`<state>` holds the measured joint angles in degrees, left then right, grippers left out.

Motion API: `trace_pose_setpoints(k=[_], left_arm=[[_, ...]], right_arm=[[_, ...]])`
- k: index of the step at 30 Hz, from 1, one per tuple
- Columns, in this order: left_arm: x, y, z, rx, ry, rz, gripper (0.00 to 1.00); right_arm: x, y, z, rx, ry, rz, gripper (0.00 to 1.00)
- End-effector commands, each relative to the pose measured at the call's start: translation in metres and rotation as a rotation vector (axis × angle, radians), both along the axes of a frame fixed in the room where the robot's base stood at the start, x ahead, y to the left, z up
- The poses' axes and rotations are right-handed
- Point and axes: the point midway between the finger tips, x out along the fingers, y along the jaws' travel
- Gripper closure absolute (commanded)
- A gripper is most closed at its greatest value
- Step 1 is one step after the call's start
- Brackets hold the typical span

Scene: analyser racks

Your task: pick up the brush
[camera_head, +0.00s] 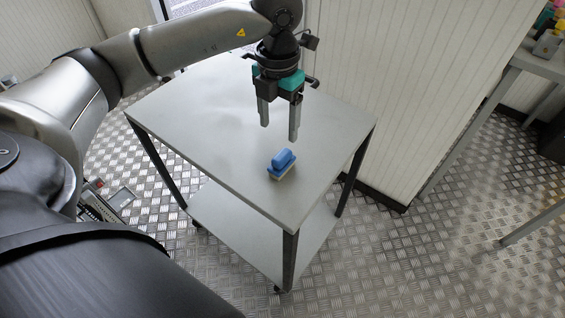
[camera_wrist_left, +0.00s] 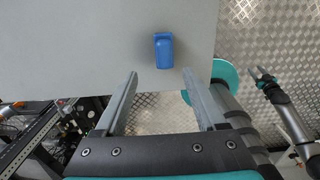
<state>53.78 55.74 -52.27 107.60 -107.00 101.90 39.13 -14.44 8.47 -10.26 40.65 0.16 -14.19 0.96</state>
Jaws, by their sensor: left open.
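The brush (camera_head: 282,165) has a blue top and a pale underside. It lies on the grey-white table top near its front corner. In the left wrist view the brush (camera_wrist_left: 163,50) shows from above, just beyond the fingertips. My left gripper (camera_head: 280,132) points down with its two grey fingers apart and nothing between them. It hangs above the table, apart from the brush. In the left wrist view the left gripper (camera_wrist_left: 160,74) is also open and empty. A small arm end at the right of that view appears to be my right gripper (camera_wrist_left: 263,78); its jaws are too small to tell.
The table (camera_head: 200,110) is otherwise bare, with dark legs and a lower shelf (camera_head: 235,225). A ribbed white wall (camera_head: 415,85) stands close behind its right side. Another bench (camera_head: 540,65) with small coloured items is at the far right. The metal floor (camera_head: 420,260) is open in front.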

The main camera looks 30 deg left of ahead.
Motion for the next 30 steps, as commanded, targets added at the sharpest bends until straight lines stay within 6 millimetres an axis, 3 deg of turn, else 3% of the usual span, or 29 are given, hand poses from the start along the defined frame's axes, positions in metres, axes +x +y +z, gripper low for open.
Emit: trace_pose_setpoints(k=[10,22,30], left_arm=[[0.0,-0.001,-0.051,-0.003,0.0,-0.001,0.28],[0.0,-0.003,-0.071,-0.003,-0.001,-0.003,0.28],[0.0,-0.008,-0.098,-0.004,0.0,-0.002,0.28]], right_arm=[[0.029,0.022,0.005,0.02,-0.007,0.0,0.5],[0.041,0.032,0.011,0.028,-0.007,0.0,0.5],[0.057,0.044,0.021,0.041,-0.01,0.0,0.5]])
